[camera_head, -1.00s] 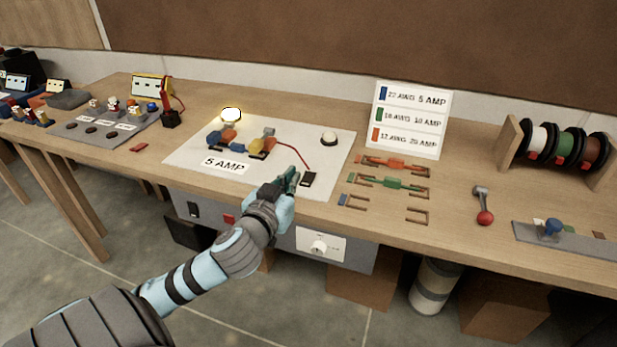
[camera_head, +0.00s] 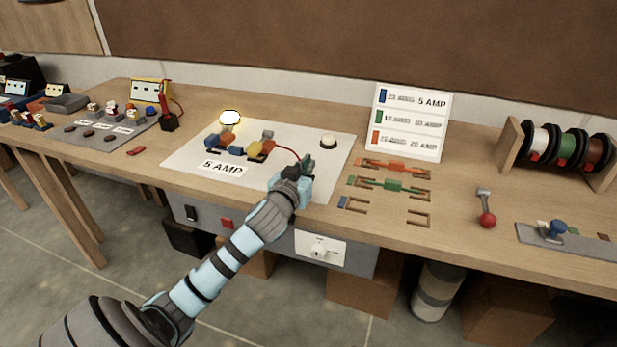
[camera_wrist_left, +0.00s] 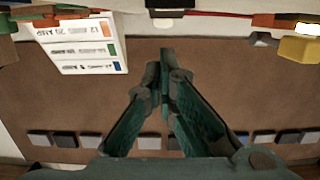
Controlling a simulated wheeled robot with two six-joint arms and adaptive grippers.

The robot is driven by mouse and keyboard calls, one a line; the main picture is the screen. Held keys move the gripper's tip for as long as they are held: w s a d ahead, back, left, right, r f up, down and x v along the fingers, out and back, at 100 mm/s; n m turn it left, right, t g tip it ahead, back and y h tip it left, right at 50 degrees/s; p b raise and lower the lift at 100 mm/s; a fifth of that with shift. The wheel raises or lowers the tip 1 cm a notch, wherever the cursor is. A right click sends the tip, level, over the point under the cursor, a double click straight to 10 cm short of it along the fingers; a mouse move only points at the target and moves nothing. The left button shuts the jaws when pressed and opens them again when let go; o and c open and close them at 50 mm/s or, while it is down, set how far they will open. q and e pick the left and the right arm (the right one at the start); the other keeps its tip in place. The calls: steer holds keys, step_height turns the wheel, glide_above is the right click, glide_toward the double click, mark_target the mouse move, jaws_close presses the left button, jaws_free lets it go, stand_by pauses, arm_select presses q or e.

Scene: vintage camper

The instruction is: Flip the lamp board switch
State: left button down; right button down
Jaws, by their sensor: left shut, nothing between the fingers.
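The white lamp board (camera_head: 192,157) lies on the workbench and carries a "5 AMP" label (camera_head: 223,169). Its lamp (camera_head: 230,118) at the back left glows. A red wire (camera_head: 288,151) runs right from the blocks toward the black switch, which is now hidden behind my left gripper (camera_head: 306,164). That gripper is shut and empty over the board's right front part. In the left wrist view its closed fingers (camera_wrist_left: 165,62) point toward a small dark piece at the top edge, perhaps the switch. Contact cannot be told. My right gripper is out of view.
A wire gauge sign (camera_head: 409,122) stands behind coloured fuse pieces (camera_head: 394,186) right of the board. A red-knobbed lever (camera_head: 487,219) and wire spools (camera_head: 567,146) are farther right. A white dome (camera_head: 328,141) sits at the board's back right. A grey panel (camera_head: 108,125) lies left.

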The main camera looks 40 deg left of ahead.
arm_select(q)
step_height(320, 180, down, 2)
steer(key=shift+f, duration=0.1)
steer(key=shift+w+a+p, duration=0.15)
steer(key=shift+p, duration=1)
steer(key=shift+f, duration=0.1)
steer(key=r+p, duration=0.4)
steer(key=r, duration=0.1)
steer(key=shift+w+p, duration=0.25)
steer(key=shift+p, duration=0.15)
steer(key=r+v, duration=0.1)
steer(key=v, duration=0.8)
steer(key=shift+s+r+p, duration=0.25)
steer(key=shift+p, duration=0.2)
steer(key=shift+f+g, duration=0.1)
steer(key=shift+g, duration=0.2)
